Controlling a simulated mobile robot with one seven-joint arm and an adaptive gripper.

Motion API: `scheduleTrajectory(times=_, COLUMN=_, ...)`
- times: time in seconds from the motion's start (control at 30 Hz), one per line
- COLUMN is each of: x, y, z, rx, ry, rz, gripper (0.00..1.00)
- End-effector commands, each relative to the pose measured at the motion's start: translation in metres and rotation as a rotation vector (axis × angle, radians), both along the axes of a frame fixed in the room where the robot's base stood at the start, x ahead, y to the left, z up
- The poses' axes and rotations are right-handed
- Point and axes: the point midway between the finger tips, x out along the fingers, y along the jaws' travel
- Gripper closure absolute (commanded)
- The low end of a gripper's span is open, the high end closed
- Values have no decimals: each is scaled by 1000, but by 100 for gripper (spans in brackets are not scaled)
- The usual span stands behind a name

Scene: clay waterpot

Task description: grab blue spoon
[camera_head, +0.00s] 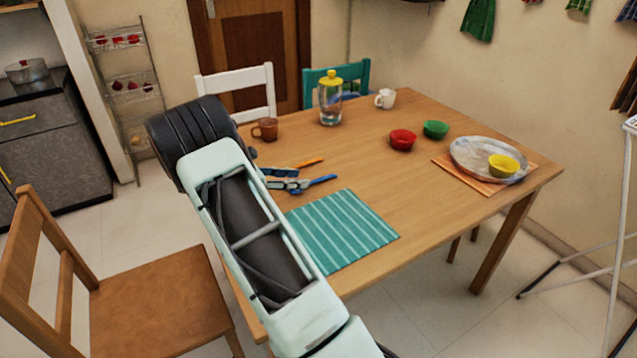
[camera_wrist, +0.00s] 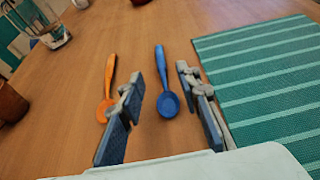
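The blue spoon (camera_wrist: 168,103) lies on the wooden table, its bowl toward me and its handle pointing away in the wrist view. In the head view its blue handle (camera_head: 323,179) shows just beyond my gripper (camera_head: 292,180), which partly hides the rest. In the wrist view my gripper (camera_wrist: 160,98) is open, with its two fingers apart on either side of the spoon's bowl. Nothing is held between them. I cannot tell exactly how high the fingers are above the table.
An orange spoon (camera_wrist: 107,95) lies left of the blue one, close to the left finger. A teal striped placemat (camera_wrist: 265,80) lies to the right. A brown mug (camera_head: 265,129) and a glass jar with yellow lid (camera_head: 330,103) stand farther back. The table's middle (camera_head: 365,160) is clear.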

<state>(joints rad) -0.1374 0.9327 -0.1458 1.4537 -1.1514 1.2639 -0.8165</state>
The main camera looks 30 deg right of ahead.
Motion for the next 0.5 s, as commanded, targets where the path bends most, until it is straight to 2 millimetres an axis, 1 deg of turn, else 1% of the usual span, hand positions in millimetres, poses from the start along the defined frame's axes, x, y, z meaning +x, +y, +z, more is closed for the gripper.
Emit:
scheduleTrajectory(times=0.03, x=-1, y=-7, z=-4, rx=0, ry=0, rz=-1, gripper=69)
scheduleTrajectory(times=0.27, x=-2, y=-24, z=-12, rx=1, ry=0, rz=-2, gripper=69)
scheduleTrajectory(times=0.4, x=-3, y=-43, z=-22, rx=2, ry=0, rz=-3, gripper=69)
scheduleTrajectory(times=0.5, x=-3, y=-56, z=-26, rx=1, ry=-1, rz=-1, gripper=69)
